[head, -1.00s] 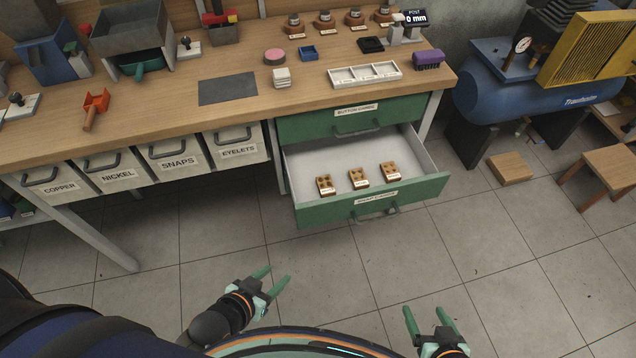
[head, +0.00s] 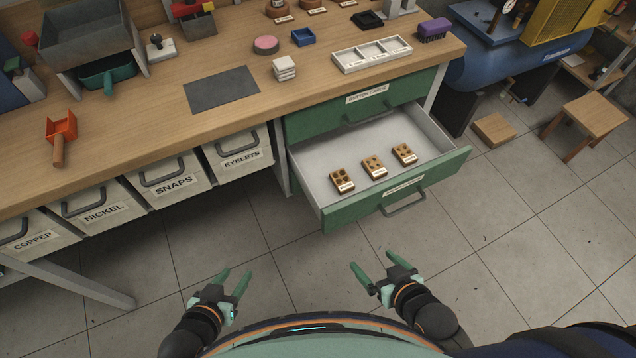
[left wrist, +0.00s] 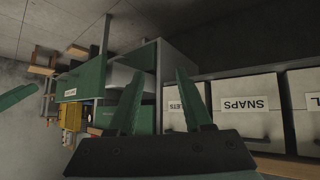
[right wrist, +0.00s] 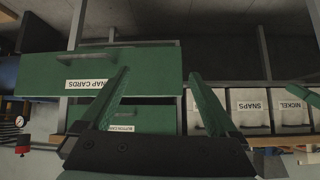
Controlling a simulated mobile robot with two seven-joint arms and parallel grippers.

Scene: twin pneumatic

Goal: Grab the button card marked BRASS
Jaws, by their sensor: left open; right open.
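Three brown button cards lie in a row in the open drawer (head: 318,178) in the head view: a left one (head: 342,180), a middle one (head: 373,166) and a right one (head: 404,152). Each has a small pale label, too small to read, so I cannot tell which is BRASS. My left gripper (head: 236,276) is open and empty, in front of the bench and left of the drawer. My right gripper (head: 370,266) is open and empty, in front of the drawer and apart from it. In the right wrist view the drawer front (right wrist: 130,72) reads SNAP CARDS.
A shut drawer labelled BUTTON CARDS (head: 340,112) sits above the open one. Bins labelled COPPER, NICKEL, SNAPS and EYELETS (head: 240,150) hang left of it. A white three-part tray (head: 372,55) stands on the bench. A stool (head: 590,115) stands at right. The floor in front is clear.

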